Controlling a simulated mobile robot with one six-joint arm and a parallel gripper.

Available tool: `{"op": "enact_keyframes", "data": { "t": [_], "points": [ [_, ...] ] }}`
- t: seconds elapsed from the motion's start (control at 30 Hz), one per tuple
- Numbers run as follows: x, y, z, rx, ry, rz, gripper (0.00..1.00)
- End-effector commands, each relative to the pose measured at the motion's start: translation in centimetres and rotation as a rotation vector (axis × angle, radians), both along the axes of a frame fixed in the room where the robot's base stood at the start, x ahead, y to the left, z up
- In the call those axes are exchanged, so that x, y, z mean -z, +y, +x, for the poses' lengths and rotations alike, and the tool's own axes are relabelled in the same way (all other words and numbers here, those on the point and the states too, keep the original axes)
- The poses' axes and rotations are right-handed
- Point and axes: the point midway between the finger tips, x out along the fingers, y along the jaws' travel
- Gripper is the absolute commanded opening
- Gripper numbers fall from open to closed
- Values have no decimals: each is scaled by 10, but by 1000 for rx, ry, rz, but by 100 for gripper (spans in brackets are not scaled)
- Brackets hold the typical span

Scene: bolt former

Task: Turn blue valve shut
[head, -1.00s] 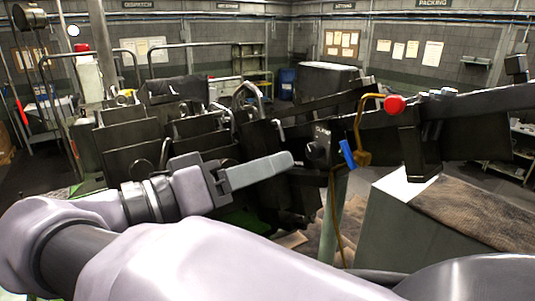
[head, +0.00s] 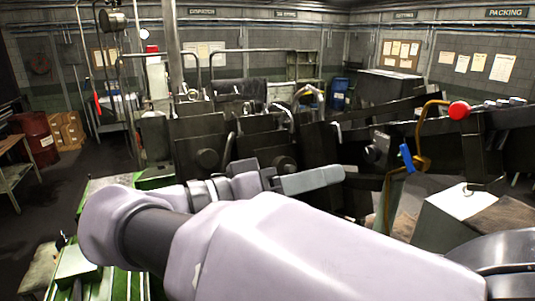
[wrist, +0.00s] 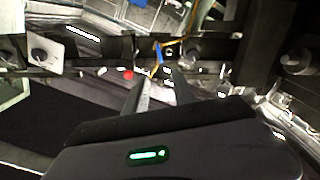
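The blue valve handle (head: 407,158) is a small, tilted, roughly upright lever beside a brass-yellow pipe (head: 422,138) on the dark machine, right of centre in the head view. It also shows, small, in the wrist view (wrist: 157,54) beyond my fingertips. My gripper (head: 335,175) points right toward the valve in the head view, with a clear gap between them. In the wrist view its two fingers (wrist: 157,78) stand apart with nothing held between them. The gripper's far side is hidden in the head view.
A red knob (head: 459,110) sits at the top of the yellow pipe. A dark box with a round knob (head: 377,149) is just left of the valve. Dark machine plates (head: 200,140) stand behind my arm. A pale block (head: 447,215) is below right.

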Motion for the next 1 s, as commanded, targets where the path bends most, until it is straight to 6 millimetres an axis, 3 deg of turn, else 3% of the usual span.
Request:
{"op": "enact_keyframes", "data": {
  "t": [0.3,0.5,0.7,0.97,1.0],
  "points": [
    [0,-91,31,5,1,2,31],
    [-1,-132,47,2,0,3,31],
    [0,-146,53,-2,0,2,31],
    [0,-147,54,-4,0,2,31],
    [0,-147,54,-4,0,2,23]
  ]
}}
